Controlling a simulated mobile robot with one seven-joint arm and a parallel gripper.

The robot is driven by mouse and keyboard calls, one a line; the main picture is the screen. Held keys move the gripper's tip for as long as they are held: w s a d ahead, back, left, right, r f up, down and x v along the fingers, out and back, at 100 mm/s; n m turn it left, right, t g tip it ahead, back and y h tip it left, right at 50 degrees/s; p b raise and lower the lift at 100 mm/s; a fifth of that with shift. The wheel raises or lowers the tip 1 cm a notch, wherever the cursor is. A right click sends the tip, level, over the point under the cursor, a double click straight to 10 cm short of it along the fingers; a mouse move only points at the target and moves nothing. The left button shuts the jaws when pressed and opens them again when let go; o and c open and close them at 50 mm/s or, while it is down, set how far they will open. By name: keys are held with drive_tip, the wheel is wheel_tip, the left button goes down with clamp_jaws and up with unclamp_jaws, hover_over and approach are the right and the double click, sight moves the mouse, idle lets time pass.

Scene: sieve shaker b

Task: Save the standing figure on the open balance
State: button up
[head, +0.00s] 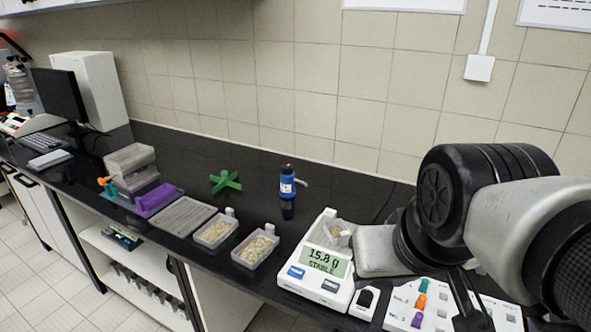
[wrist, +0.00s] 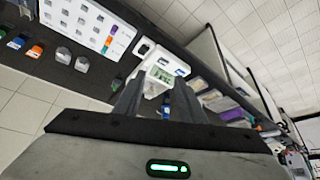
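The open balance (head: 307,292) is a white device on the black bench. Its display (head: 326,262) reads 15.8 g with STABLE below. A small clear dish with pale contents (head: 338,232) sits on its pan. My gripper (head: 468,300) is to the right of the balance, above a white panel, and looks empty. In the wrist view its two dark fingers (wrist: 158,88) stand apart, with the balance display (wrist: 160,74) seen between them.
A white panel (head: 450,303) with orange, teal and purple pieces lies right of the balance. Two trays of pale material (head: 255,250) (head: 214,231), a blue bottle (head: 287,184) and a green cross-shaped piece (head: 225,182) are left. My arm covers the bench's right end.

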clamp_jaws()
idle(1.6)
